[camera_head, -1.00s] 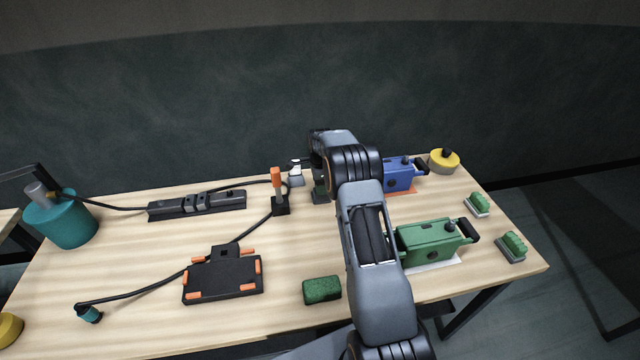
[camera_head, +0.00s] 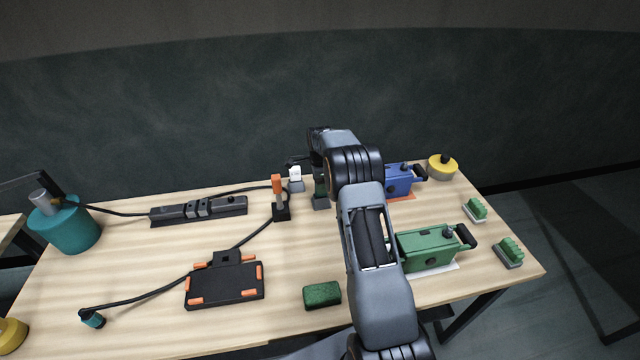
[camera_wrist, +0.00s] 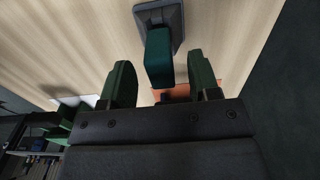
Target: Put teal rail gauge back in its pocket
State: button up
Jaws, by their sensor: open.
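The teal rail gauge (camera_wrist: 158,55) is a dark teal upright block in the wrist view. Its far end is at a grey square holder (camera_wrist: 172,17), and it looks seated there. My gripper (camera_wrist: 160,78) is open, with one dark green finger on each side of the gauge and visible gaps to both. My wrist hides most of my gripper there.
An orange-topped piece (camera_head: 278,188) in a black base and a white piece (camera_head: 296,173) stand close on the left. A blue box (camera_head: 398,181) and a green box (camera_head: 428,248) stand to the right. A green sponge (camera_head: 322,294) lies in front. A black cable crosses the left side.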

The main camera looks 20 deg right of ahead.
jog(key=shift+r+p, duration=1.2)
jog(key=shift+r, duration=1.05)
notch_tip(320, 180, up, 14)
jog(key=b, duration=0.1)
jog(key=shift+f, duration=0.15)
